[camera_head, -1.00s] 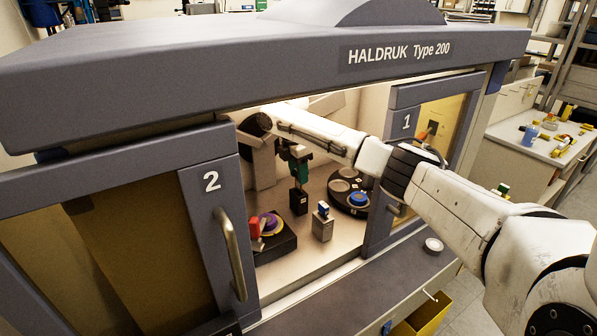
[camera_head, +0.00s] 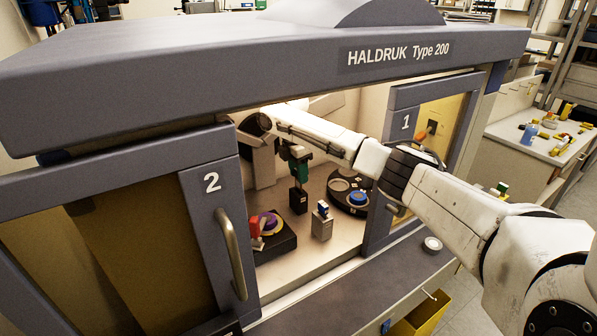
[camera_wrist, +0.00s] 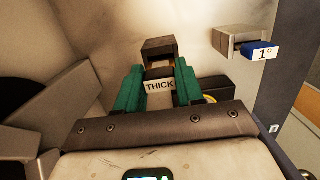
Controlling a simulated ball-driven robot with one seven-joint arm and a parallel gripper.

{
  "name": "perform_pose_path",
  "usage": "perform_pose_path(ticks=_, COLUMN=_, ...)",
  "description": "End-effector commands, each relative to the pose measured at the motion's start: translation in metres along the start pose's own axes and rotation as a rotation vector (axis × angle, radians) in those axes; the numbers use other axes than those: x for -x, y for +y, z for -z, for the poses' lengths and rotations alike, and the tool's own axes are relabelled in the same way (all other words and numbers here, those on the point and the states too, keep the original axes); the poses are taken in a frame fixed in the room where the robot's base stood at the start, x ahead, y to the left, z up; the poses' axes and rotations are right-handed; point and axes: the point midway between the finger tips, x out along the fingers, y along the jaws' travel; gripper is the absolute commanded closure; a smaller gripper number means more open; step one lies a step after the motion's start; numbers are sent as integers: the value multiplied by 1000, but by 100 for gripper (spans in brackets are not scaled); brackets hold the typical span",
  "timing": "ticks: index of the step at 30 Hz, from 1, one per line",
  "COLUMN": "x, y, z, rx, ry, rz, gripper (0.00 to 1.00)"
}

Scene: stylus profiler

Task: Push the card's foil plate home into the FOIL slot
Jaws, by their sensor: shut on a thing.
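My gripper (camera_head: 298,155) is inside the machine's chamber, its green fingers pointing down over a dark upright block (camera_head: 298,200). In the wrist view the green fingers of my gripper (camera_wrist: 157,82) are closed on a piece with a pale tag reading THICK (camera_wrist: 160,87). A brown-grey block with a dark recess (camera_wrist: 158,50) shows just beyond the fingertips; I cannot tell whether the held piece touches it. No FOIL lettering or foil plate can be made out; the fingers and held piece hide part of that area.
A grey block with a blue top (camera_head: 322,222) stands near the dark block. A round dark stage (camera_head: 340,203) is to the right, a dark base with a purple-and-yellow disc (camera_head: 271,222) to the left. Door 2 (camera_head: 212,225) and door 1 (camera_head: 405,140) flank the opening.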

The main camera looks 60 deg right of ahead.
Motion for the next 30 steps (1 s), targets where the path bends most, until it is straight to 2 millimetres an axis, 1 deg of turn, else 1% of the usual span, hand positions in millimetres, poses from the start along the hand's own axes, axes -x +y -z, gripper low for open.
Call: perform_pose_path(ticks=30, x=-26, y=0, z=3, rx=-1, ry=0, rz=0, gripper=100)
